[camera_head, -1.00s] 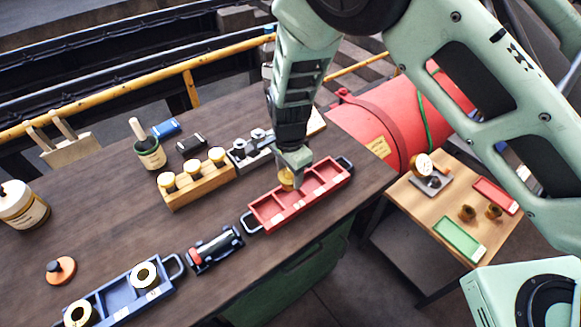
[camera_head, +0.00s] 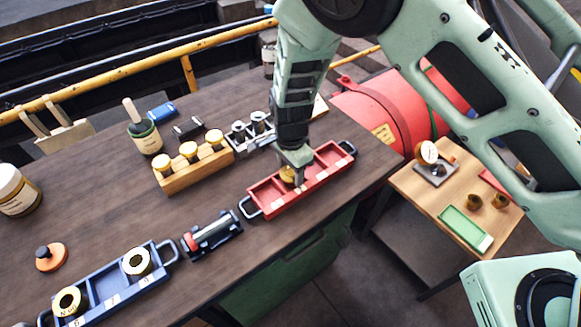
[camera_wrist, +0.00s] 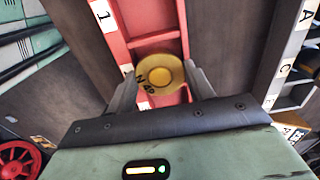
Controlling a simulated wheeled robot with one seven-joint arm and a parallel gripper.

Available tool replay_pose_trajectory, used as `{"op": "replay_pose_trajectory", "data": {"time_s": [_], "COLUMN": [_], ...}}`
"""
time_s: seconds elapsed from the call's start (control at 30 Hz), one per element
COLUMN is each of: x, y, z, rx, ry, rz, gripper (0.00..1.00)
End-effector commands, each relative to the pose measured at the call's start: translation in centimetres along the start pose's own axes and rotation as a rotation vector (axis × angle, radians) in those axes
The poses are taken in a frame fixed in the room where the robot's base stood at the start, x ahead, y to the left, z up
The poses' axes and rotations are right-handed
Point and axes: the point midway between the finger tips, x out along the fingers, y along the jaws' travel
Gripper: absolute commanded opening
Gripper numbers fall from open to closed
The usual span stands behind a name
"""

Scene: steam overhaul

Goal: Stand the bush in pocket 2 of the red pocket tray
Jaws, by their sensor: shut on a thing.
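The red pocket tray (camera_head: 325,184) lies at the right front part of the dark workbench, with pockets in a row; it also shows in the wrist view (camera_wrist: 118,40), where a label reads 1. My gripper (camera_head: 293,184) is shut on the brass bush (camera_head: 287,174), which is upright with its round flange on top. The bush (camera_wrist: 160,73) is between both fingers in the wrist view, at the middle pocket, just beyond the pocket by label 1. Its lower end is hidden, so I cannot tell whether it touches the pocket floor.
A blue tray (camera_head: 107,290) with brass rings is at front left, and a dark cylinder in a cradle (camera_head: 213,234) is left of the red tray. A wooden block with capped pieces (camera_head: 195,172) stands behind. A side table (camera_head: 430,205) is at right.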

Motion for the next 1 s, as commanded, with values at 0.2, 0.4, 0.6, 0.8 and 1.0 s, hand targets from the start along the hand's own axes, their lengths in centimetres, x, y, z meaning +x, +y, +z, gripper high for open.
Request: {"op": "replay_pose_trajectory", "data": {"time_s": [0.2, 0.4, 0.6, 0.8, 1.0], "x": [-0.07, 0.20, 0.60, 0.69, 0.70], "y": [-0.05, -0.05, -0.05, -0.05, -0.03], "z": [0.00, 0.00, 0.00, 0.00, 0.00], "rx": [0.000, 0.000, 0.000, 0.000, 0.000], "ry": [0.000, 0.000, 0.000, 0.000, 0.000], "rz": [-0.001, -0.001, -0.001, -0.001, -0.001], "gripper": [0.16, 0.16, 0.16, 0.78, 0.78]}}
